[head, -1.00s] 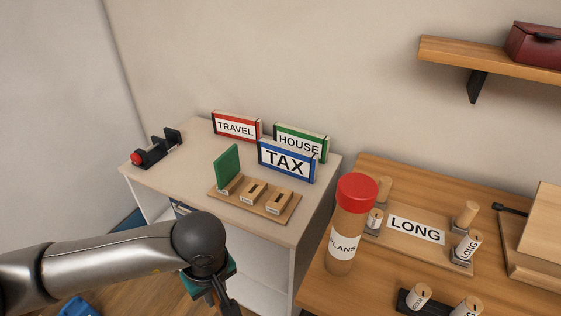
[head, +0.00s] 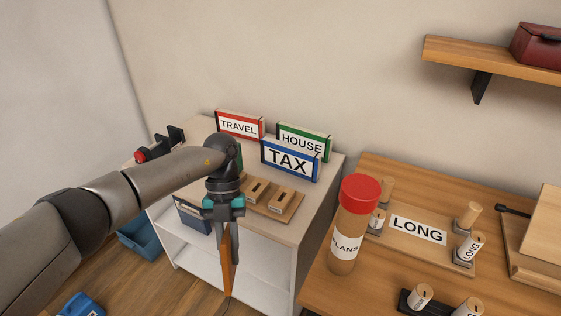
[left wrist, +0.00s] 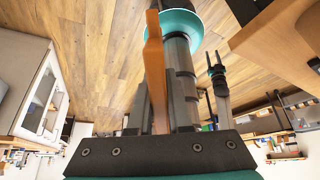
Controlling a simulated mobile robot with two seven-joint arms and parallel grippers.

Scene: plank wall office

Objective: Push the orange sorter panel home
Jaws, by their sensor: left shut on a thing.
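The orange panel (head: 227,266) hangs upright in my left gripper (head: 225,248), in front of the white cabinet and apart from the sorter. In the left wrist view the panel (left wrist: 154,70) stands between the fingers of my left gripper (left wrist: 156,105), which is shut on it. The wooden sorter base (head: 285,212) lies on the cabinet top behind my arm, with two slotted blocks showing. A green panel (head: 240,160) at its left is mostly hidden by my arm. In the left wrist view a dark forked part (left wrist: 217,75) may be my right gripper; its jaws are unclear.
TAX (head: 289,160), HOUSE (head: 303,140) and TRAVEL (head: 239,125) boxes stand behind the sorter. A red-capped tube (head: 350,235) stands on the wooden desk (head: 325,293) at right. A blue bin (head: 140,238) is on the floor at left.

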